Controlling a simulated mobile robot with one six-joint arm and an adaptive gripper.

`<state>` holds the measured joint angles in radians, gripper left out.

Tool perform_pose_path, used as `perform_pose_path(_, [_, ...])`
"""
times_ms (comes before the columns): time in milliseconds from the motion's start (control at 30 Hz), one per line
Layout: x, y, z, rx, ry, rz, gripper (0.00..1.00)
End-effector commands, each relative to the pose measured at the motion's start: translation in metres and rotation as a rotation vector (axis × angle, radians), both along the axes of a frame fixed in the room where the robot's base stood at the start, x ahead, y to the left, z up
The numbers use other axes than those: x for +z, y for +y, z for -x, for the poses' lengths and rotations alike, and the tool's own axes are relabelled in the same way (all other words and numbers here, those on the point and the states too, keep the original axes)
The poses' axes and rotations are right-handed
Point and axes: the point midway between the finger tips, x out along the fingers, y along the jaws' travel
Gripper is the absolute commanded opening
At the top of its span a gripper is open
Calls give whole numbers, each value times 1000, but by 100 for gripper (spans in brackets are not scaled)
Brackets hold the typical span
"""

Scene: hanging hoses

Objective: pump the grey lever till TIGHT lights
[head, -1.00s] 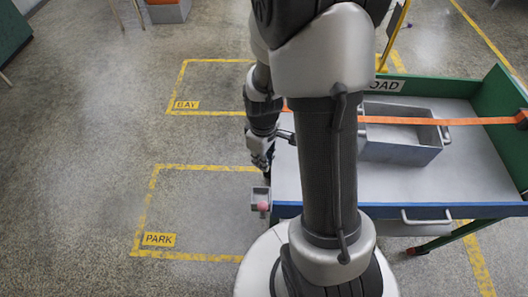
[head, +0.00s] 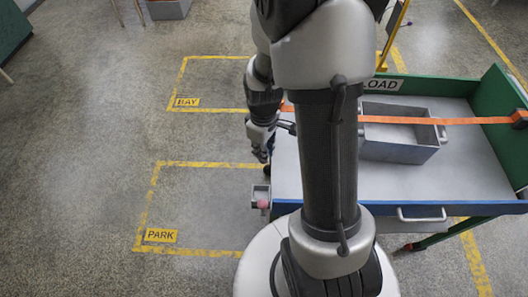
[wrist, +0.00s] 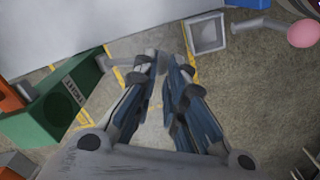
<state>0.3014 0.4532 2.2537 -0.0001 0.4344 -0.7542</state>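The grey lever shows as a short dark grey bar (head: 287,127) at the left edge of the cart, by the end of the orange strap (head: 400,120); my arm hides part of this area. My gripper (head: 262,157) hangs beside that edge, just left of and below the bar. A green box with a small label (wrist: 75,90) stands at left; I see no lit lamp.
The cart bed (head: 470,165) carries a grey tray (head: 400,153) under the strap. A small grey box (head: 261,192) with a pink knob (head: 263,204) sticks out at the cart's near left corner. The floor areas marked BAY and PARK at left are clear.

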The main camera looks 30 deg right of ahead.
Motion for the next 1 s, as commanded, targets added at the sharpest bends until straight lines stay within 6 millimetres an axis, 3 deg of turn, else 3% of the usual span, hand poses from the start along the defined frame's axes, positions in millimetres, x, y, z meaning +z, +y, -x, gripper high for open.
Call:
perform_pose_path(533, [-39,7,11,0,1,0,12])
perform_pose_path(1000, [-42,8,12,0,1,0,12])
